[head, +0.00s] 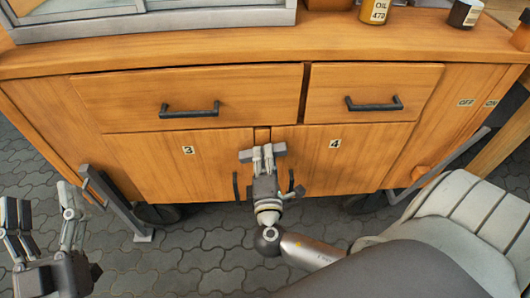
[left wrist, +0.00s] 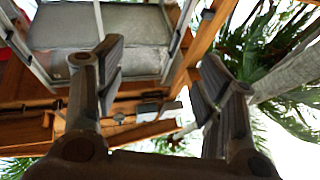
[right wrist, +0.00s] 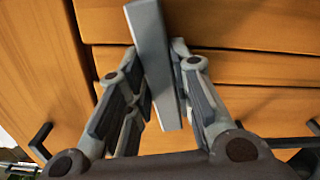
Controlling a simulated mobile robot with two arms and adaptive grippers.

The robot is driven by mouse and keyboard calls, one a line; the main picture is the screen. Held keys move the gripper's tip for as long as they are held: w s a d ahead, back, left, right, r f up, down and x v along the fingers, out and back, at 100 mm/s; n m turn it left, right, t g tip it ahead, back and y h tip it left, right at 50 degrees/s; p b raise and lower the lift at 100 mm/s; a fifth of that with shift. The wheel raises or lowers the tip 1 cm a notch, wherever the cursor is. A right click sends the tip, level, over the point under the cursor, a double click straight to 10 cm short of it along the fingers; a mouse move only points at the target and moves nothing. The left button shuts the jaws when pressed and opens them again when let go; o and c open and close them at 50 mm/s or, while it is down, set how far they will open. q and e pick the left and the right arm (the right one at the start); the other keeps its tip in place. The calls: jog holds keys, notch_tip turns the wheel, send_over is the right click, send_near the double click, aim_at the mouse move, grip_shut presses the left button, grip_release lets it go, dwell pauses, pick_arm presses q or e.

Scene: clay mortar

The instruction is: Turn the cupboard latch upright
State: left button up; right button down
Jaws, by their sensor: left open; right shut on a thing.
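The cupboard latch (head: 279,149) is a flat grey bar between doors 3 (head: 188,150) and 4 (head: 335,144), just below the drawers. It lies close to level, its right end slightly higher in the head view. My right gripper (head: 263,154) is shut on the bar's middle. The right wrist view shows the latch (right wrist: 151,55) between the two fingers (right wrist: 162,95), with both its ends sticking out. My left gripper (head: 43,212) is open and empty at the lower left, away from the cupboard. Its open fingers also show in the left wrist view (left wrist: 158,75).
Black handles (head: 190,110) (head: 374,104) stick out from the two drawers above. Upright door handles (head: 236,186) (head: 291,180) flank my right gripper closely. Paving (head: 200,255) lies open below.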

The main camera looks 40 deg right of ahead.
pick_arm(q)
notch_tip(320, 180, down, 15)
jog(key=s+a+g+y+p, duration=0.2)
jog(key=a+g+y+p, duration=0.1)
jog(key=g, duration=0.6)
jog(key=s+a+f+g+y+p, duration=0.1)
jog(key=s+a+f+g+p, duration=0.15)
jog(key=s+g, duration=0.35)
jog(key=s+a+f+g+y+p, duration=0.2)
jog(key=s+f+g+p, duration=0.15)
jog(key=s, duration=0.45)
pick_arm(e)
jog(key=n+p, duration=0.2)
jog(key=n, duration=0.5)
jog(key=n+p, duration=0.2)
jog(key=n, duration=0.5)
jog(key=shift+a+r+n+p, duration=0.15)
jog(key=shift+a+n+p, duration=0.05)
jog(key=shift+n+p, duration=0.2)
pick_arm(q)
notch_tip(320, 180, down, 20)
jog(key=shift+s+n+g, duration=0.3)
jog(key=shift+s+g, duration=0.1)
jog(key=shift+g, duration=0.05)
pick_arm(e)
jog(key=shift+w+n, duration=0.1)
jog(key=shift+n, duration=0.3)
pick_arm(q)
jog(key=shift+r, duration=0.1)
